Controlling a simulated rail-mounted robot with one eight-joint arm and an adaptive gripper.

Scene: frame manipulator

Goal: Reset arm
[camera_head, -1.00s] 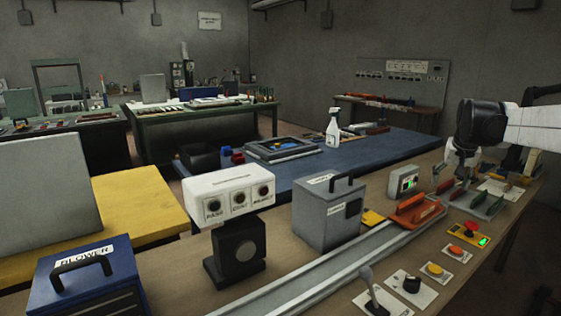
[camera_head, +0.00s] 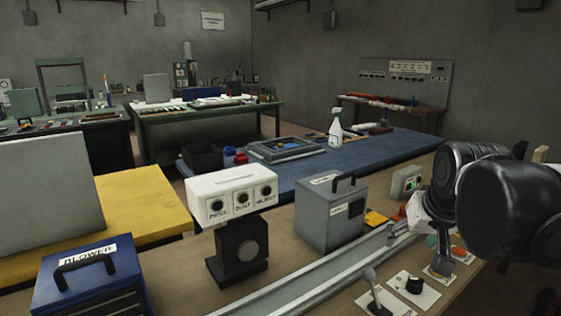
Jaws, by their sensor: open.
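My arm, with black and white links, fills the right side of the head view. My gripper (camera_head: 440,258) hangs below it over the right part of the wooden bench, above the small control panels. It is small and partly covered by my own arm links. It appears open, and I see nothing held in it.
A metal rail (camera_head: 318,272), lever switch (camera_head: 373,294) and black knob (camera_head: 413,285) lie near the gripper.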

